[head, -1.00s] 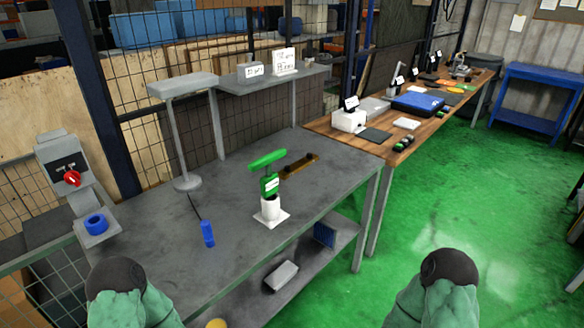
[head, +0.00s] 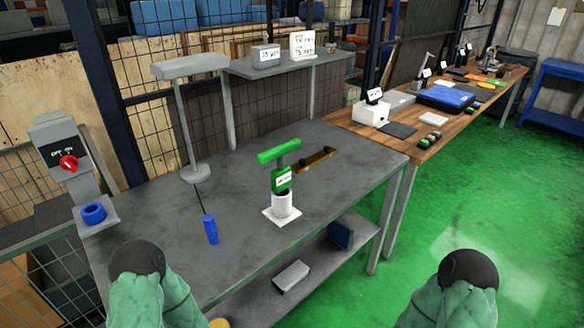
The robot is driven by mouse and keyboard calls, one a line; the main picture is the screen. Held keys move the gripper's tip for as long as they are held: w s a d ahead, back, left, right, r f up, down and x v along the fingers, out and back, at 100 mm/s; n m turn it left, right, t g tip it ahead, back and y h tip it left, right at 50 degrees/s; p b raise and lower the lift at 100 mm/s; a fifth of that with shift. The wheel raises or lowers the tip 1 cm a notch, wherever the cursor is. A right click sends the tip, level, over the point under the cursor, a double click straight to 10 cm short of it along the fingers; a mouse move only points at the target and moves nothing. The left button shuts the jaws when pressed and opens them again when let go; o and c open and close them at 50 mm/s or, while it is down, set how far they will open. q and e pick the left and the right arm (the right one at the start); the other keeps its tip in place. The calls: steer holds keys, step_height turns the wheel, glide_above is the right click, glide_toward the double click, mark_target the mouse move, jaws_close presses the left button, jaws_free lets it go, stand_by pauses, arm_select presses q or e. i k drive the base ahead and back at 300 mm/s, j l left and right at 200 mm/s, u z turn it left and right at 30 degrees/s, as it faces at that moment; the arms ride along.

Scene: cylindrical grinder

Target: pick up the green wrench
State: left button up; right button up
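The green wrench (head: 279,152) looks like a T-shaped tool with a crossbar handle and a white label on its green body. It stands upright in a white cylindrical holder (head: 281,205) on a square white base, on the grey metal workbench (head: 245,240). Two green-covered parts of my arms with dark rounded ends show at the lower edge, one at left and one at right. No gripper fingers are visible on either arm. Nothing touches the wrench except its holder.
A brown bar (head: 316,160) lies behind the wrench. A blue cylinder (head: 210,229) and a grey lamp-like stand (head: 194,171) are to its left. A switch box with a red knob (head: 68,163) stands at far left. A wooden table (head: 370,137) adjoins at right; green floor (head: 450,220) is clear.

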mark_target(280, 178)
steer(key=i+l, duration=0.2)
steer(key=l, duration=0.15)
steer(key=i+l+u, duration=0.15)
steer(key=l, duration=0.2)
steer(key=i+l, duration=0.2)
steer(key=l, duration=0.15)
steer(key=i+l+u, duration=0.15)
steer(key=l, duration=0.25)
